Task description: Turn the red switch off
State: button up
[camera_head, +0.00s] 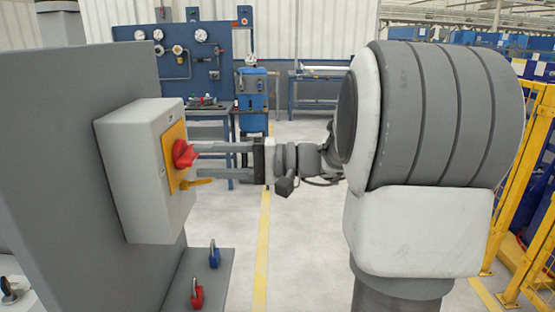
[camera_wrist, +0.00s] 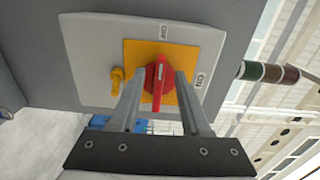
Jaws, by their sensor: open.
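The red switch (camera_head: 184,153) is a rotary knob on a yellow plate (camera_head: 172,150) on the face of a light grey box (camera_head: 140,165). In the wrist view the red switch (camera_wrist: 159,85) has its handle upright in the picture. An "OFF" label (camera_wrist: 163,32) is above it and an "ON" label (camera_wrist: 200,80) is to its right. My gripper (camera_head: 197,161) reaches in from the right. In the wrist view my gripper (camera_wrist: 159,74) is open, with one finger on each side of the knob. I cannot tell whether either finger touches it.
A yellow peg (camera_wrist: 117,80) sticks out of the box left of the knob in the wrist view. The box hangs on a grey panel (camera_head: 75,150). Blue (camera_head: 214,257) and red (camera_head: 197,294) padlocks are on the ledge below. A yellow fence (camera_head: 530,170) stands right; open floor lies between.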

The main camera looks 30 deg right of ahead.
jog(key=v, duration=1.4)
jog(key=shift+s+d+p, duration=0.25)
jog(key=shift+d+p, duration=0.1)
